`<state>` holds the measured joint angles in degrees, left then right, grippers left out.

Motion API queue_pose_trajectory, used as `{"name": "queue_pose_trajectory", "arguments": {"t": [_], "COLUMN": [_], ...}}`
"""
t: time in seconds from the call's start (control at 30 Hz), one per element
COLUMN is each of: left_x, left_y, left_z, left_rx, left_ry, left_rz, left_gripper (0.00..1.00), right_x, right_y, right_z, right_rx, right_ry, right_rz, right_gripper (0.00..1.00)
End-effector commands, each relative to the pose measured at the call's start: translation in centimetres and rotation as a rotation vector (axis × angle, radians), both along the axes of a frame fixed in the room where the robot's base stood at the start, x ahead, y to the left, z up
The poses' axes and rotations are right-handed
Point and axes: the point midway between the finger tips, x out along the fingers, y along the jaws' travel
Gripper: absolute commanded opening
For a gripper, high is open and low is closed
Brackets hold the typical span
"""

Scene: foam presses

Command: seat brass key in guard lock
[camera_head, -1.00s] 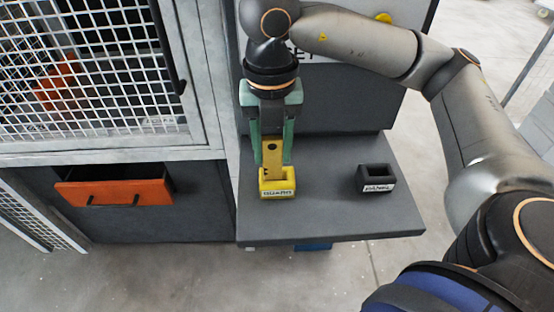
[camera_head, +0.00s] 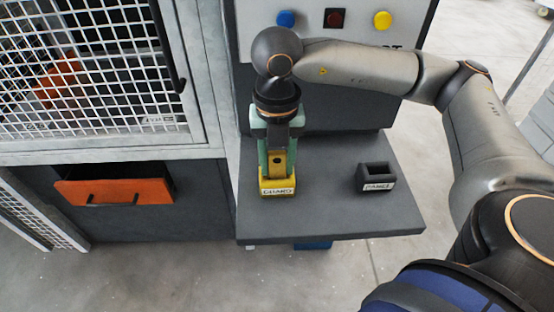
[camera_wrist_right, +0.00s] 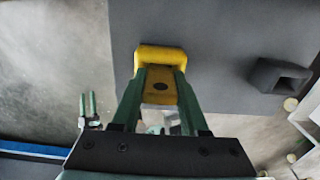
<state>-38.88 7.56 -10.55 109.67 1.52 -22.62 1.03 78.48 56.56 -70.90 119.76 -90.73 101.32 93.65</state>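The brass key (camera_head: 278,160) is a flat yellow plate with a dark hole. It stands upright at the yellow lock block labelled GUARD (camera_head: 278,187), its lower end hidden in the block. My right gripper (camera_head: 277,165) is shut on the key, one green finger along each side. In the right wrist view the key (camera_wrist_right: 160,86) sits between the fingers, with the yellow block (camera_wrist_right: 160,54) directly beyond it. Whether the key is fully down cannot be told. My left gripper (camera_wrist_right: 88,105) shows small in the wrist view, its two fingers apart and empty.
A black block with an open top (camera_head: 376,177), its label hard to read, stands right on the grey shelf (camera_head: 330,215). A mesh guard and an orange drawer (camera_head: 115,191) are left.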

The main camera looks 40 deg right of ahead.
Motion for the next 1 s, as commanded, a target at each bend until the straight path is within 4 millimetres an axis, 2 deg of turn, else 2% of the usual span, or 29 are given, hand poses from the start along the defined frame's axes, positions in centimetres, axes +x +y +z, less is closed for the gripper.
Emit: {"name": "queue_pose_trajectory", "arguments": {"t": [0.03, 0.23, 0.47, 0.63, 1.0], "left_x": [0.0, 0.0, 0.0, 0.0, 0.0], "left_y": [0.0, 0.0, 0.0, 0.0, 0.0], "left_z": [0.1, 0.1, 0.1, 0.6, 0.6], "left_rx": [0.000, 0.000, -0.001, -0.002, -0.001], "left_ry": [0.001, 0.001, 0.000, -0.001, -0.002], "left_rz": [0.000, 0.000, -0.001, 0.000, 0.001], "left_gripper": [0.50, 0.50, 0.50, 0.50, 0.50], "right_x": [0.0, 0.0, 0.0, 0.1, 0.1], "right_y": [0.0, 0.0, 0.0, 0.0, 0.1], "right_z": [0.1, 0.1, 0.1, 1.1, 8.9], "right_rx": [0.000, 0.000, 0.000, 0.001, 0.002], "right_ry": [0.000, 0.000, 0.000, -0.003, -0.005], "right_rz": [0.000, 0.000, 0.000, 0.000, 0.001], "right_gripper": [0.50, 0.72, 0.72, 0.72, 0.72]}}
